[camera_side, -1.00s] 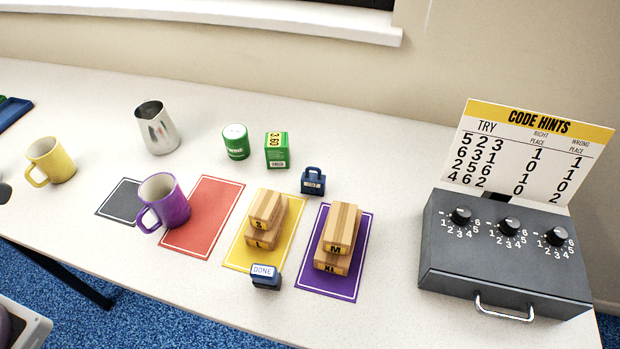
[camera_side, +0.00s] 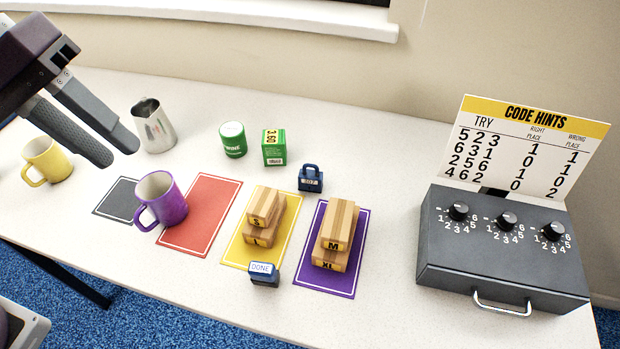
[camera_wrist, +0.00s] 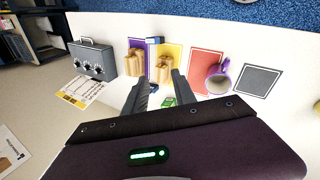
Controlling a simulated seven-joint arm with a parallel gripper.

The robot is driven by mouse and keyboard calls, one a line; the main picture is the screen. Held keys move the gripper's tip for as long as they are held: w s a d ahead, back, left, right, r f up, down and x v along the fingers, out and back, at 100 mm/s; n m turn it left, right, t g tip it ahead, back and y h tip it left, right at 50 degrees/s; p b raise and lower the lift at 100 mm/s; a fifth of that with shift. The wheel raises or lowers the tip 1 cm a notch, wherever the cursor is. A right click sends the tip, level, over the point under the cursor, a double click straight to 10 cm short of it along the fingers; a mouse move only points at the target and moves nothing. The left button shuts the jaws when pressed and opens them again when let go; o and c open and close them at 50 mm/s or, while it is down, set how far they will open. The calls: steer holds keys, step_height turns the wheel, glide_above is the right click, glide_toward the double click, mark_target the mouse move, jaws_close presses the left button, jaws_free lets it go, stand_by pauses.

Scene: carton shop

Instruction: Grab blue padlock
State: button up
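The blue padlock (camera_side: 310,179) stands upright on the white table, behind the gap between the yellow and purple mats. It has a blue shackle on top and a small number strip on its front. My gripper (camera_side: 121,150) is at the upper left in the side view, above the table near the yellow mug and steel pitcher, well left of the padlock. Its two fingers are apart with nothing between them. In the wrist view the gripper (camera_wrist: 157,80) also shows spread fingers; I cannot make out the padlock clearly there.
A steel pitcher (camera_side: 155,127), yellow mug (camera_side: 47,160) and purple mug (camera_side: 162,201) stand left. A grey dial box (camera_side: 503,245) with a hint card (camera_side: 525,150) is right.

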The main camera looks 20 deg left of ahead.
steer(key=w+d+f+n+g+h, duration=0.2)
steer(key=w+d+f+n+h, duration=0.3)
steer(key=w, duration=0.5)
steer(key=n+t+h, duration=0.3)
steer(key=n, duration=0.6)
glide_toward(307, 165)
steer(key=w+d, duration=0.1)
steer(key=x, duration=0.6)
steer(key=shift+s+d+f, duration=0.3)
steer(key=shift+d+f, duration=0.05)
steer(key=shift+w+d+f, duration=0.1)
steer(key=shift+d, duration=0.2)
jaws_close()
